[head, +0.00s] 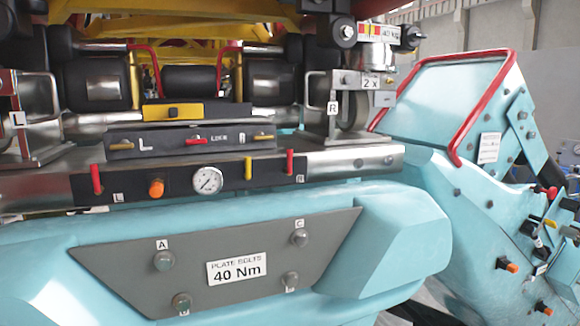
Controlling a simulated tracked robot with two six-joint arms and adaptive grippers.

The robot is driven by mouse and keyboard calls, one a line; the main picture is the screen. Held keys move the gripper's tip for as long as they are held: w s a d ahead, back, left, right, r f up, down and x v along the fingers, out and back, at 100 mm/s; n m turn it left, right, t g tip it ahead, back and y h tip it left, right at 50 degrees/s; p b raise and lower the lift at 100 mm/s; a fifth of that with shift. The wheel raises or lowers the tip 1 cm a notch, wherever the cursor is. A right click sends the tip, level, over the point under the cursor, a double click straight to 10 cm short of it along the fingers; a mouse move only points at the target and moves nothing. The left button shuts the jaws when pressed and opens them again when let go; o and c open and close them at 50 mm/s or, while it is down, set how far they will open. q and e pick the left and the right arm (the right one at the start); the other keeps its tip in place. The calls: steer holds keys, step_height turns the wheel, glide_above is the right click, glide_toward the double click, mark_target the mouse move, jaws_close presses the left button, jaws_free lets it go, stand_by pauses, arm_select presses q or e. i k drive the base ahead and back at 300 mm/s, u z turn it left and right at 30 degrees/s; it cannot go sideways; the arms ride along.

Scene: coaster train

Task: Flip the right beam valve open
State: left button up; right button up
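The right beam valve (290,162) is a small red lever on the dark front panel of the metal beam, above a small tag that seems to read R. Its handle stands upright. A matching red lever (97,180) stands upright at the left end of the panel, near a tag marked L. A yellow lever (248,168) stands upright just left of the right valve. A round pressure gauge (208,180) and an orange knob (156,188) sit between the two red levers. Neither of my grippers shows in the head view.
Above the beam sits a black block with small levers (190,140). Metal brackets with wheels flank it, the right one (334,110) marked R. Below is a grey bolt plate (330,235) marked 40 Nm. A teal housing with a red rail (455,105) stands at right.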

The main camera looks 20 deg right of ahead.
mark_target(288, 172)
steer(key=u, duration=0.35)
steer(key=k, duration=1.45)
steer(key=z, duration=0.9)
steer(key=i, duration=1)
steer(key=z, duration=0.1)
